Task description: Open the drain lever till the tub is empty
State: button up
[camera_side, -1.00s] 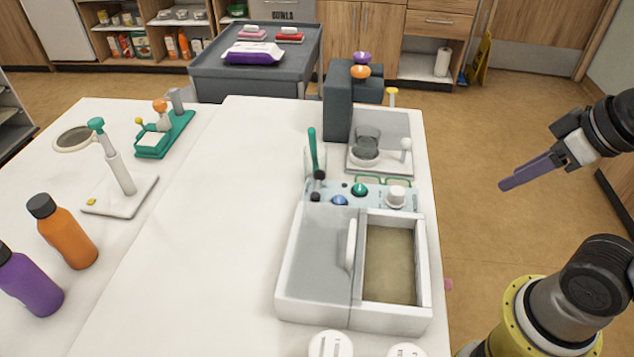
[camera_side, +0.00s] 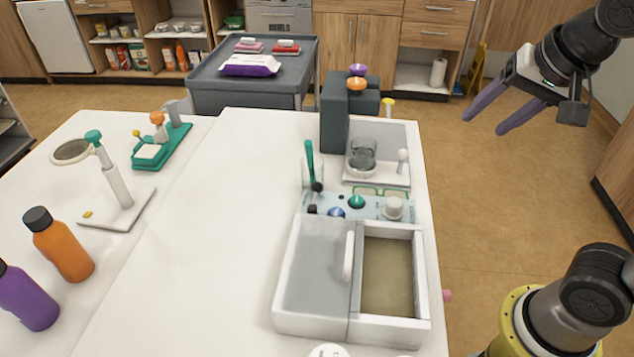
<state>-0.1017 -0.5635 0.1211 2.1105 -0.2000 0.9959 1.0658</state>
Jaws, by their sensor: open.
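The white tub (camera_side: 423,300) stands at the front right of the white table. A grey panel with a white handle (camera_side: 349,256) covers its left part. Its right part is uncovered and shows a murky brown surface; I cannot tell how deep any water is. A small pink knob (camera_side: 447,295) sticks out low at the tub's right side. A green-handled lever (camera_side: 309,160) stands upright behind the tub. I cannot tell which of these is the drain lever. My gripper (camera_side: 483,124) is open and empty, its purple fingers in the air right of the table, away from both.
A pale blue panel with knobs (camera_side: 372,205) lies behind the tub. Beyond it are a glass beaker (camera_side: 362,154) and a dark block (camera_side: 335,115). Bottles (camera_side: 62,245) and a round mirror-like stand (camera_side: 73,151) are at left. The table's middle is clear.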

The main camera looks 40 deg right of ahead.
jog(key=w+a+r+m, duration=0.1)
jog(key=w+a+m, duration=0.25)
jog(key=w, duration=0.45)
jog(key=n+g+h, duration=0.1)
jog(key=n, duration=0.1)
send_over(317, 185)
jog(key=s+a, duration=0.3)
jog(key=s, duration=0.2)
notch_tip(317, 185, down, 9)
jog(key=x, duration=1.3)
jog(key=shift+s+d+f, duration=0.1)
jog(key=shift+s+f, duration=0.05)
jog(key=shift+f, duration=0.2)
grip_shut()
